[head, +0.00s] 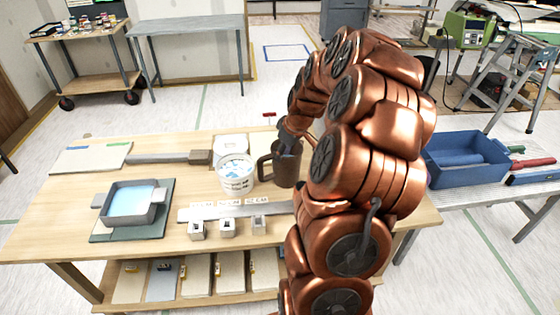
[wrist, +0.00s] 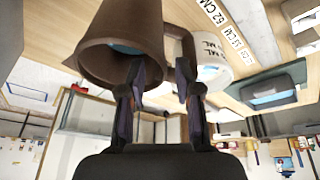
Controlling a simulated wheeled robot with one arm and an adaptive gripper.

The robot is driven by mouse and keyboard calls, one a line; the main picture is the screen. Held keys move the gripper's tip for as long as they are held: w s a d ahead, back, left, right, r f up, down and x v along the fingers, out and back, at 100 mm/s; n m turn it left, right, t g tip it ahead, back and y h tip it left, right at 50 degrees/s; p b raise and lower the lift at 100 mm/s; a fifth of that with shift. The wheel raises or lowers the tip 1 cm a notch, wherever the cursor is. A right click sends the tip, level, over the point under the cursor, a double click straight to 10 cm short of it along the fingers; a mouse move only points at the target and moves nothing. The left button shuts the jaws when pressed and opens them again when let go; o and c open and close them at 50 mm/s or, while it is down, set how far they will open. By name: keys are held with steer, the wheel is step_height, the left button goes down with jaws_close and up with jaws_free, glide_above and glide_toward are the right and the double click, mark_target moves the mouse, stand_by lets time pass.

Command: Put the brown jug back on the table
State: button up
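The brown jug (head: 287,170) stands upright at the right of the table's middle, with its handle toward the white bucket. I cannot tell whether its base touches the table (head: 60,215). My gripper (head: 290,137) is at the jug's rim from above. In the wrist view, which looks upside down, the jug (wrist: 120,30) shows its open mouth. My gripper's fingers (wrist: 162,75) are apart there, one at the mouth and one beside the handle (wrist: 185,45). Bluish content shows inside the jug.
A white bucket (head: 237,181) stands close left of the jug. A grey tray (head: 130,225), small weights (head: 227,228) and a metal ruler (head: 190,214) lie nearer. A roller-like tool (head: 170,158) lies behind. A blue toolbox (head: 465,175) stands on the bench at right.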

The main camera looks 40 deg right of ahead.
steer(key=b+v, duration=0.1)
steer(key=v, duration=0.5)
steer(key=shift+r, duration=0.2)
steer(key=s+a+r+g+y, duration=0.1)
steer(key=s+a, duration=0.3)
steer(key=a, duration=0.8)
steer(key=s+a+g, duration=0.2)
steer(key=s+a, duration=0.1)
steer(key=a, duration=0.9)
steer(key=s+a+g, duration=0.1)
steer(key=s+a, duration=0.2)
steer(key=s, duration=0.3)
steer(key=s+a+f+m+g, duration=0.1)
steer(key=s+a, duration=0.2)
steer(key=s, duration=0.3)
steer(key=s+a+f+g+h, duration=0.1)
steer(key=s+a, duration=0.2)
steer(key=s, duration=0.3)
steer(key=shift+s+f+m, duration=0.15)
steer(key=shift+m, duration=0.15)
steer(key=shift+a, duration=0.1)
steer(key=shift+r+p, duration=0.45)
steer(key=shift+r, duration=0.25)
